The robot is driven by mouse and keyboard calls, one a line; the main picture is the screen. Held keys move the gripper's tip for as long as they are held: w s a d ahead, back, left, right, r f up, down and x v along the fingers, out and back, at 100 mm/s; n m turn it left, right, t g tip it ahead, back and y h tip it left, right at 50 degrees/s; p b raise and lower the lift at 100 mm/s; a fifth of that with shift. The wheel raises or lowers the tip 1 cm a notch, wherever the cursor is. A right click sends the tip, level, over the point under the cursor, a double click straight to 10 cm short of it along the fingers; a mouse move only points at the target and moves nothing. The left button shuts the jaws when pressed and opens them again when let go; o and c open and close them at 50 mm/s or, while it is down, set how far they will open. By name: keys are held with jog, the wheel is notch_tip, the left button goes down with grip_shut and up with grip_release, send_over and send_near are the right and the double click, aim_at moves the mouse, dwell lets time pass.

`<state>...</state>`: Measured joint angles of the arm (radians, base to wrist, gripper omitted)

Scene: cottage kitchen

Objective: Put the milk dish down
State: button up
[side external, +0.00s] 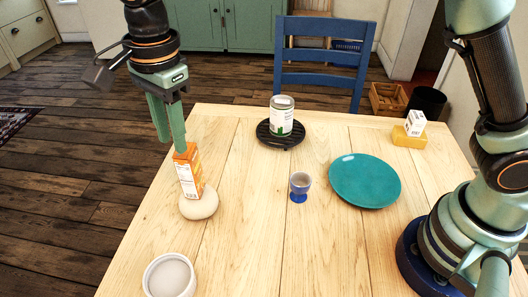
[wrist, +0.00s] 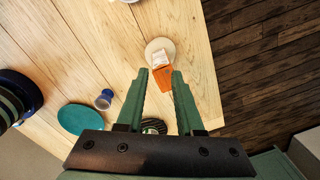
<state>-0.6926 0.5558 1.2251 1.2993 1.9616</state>
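A shallow round white dish (side external: 170,275), which looks like the milk dish, sits on the table at the near left, apart from my gripper. A small part of a white rim (wrist: 127,1), probably the same dish, shows at the top edge of the wrist view. My gripper (side external: 174,146) points down above an orange and white carton (side external: 189,175). Its fingers (wrist: 160,71) are apart in the wrist view, with the carton's orange end (wrist: 163,77) at the tips. I cannot tell whether a finger touches it. The carton rests on a rounded cream object (side external: 199,206).
A can (side external: 281,117) stands on a black trivet (side external: 267,139). A blue egg cup (side external: 299,188) and a teal plate (side external: 364,181) are mid-table. A small white carton (side external: 415,121) sits on a yellow block (side external: 406,138). The table's near middle (side external: 270,250) is clear.

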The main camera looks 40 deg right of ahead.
jog(key=s+d+r+n+t, duration=0.1)
jog(key=d+r+n, duration=0.2)
jog(key=d, duration=0.6)
jog(key=s+d+r+n+t, duration=0.1)
jog(key=d+r+n, duration=0.3)
jog(key=d, duration=0.5)
jog(key=s+d+f+n+t, duration=0.1)
jog(key=s+d+f+n, duration=0.1)
jog(key=d, duration=0.5)
jog(key=s+d+f+n+t, duration=0.1)
jog(key=s+d+n+t, duration=0.1)
jog(key=s+d+n, duration=0.3)
jog(key=s+d, duration=0.1)
jog(key=d, duration=0.1)
jog(key=shift+s+d+f+n, duration=0.3)
jog(key=shift+s+d+f, duration=0.05)
jog(key=shift+s+f, duration=0.05)
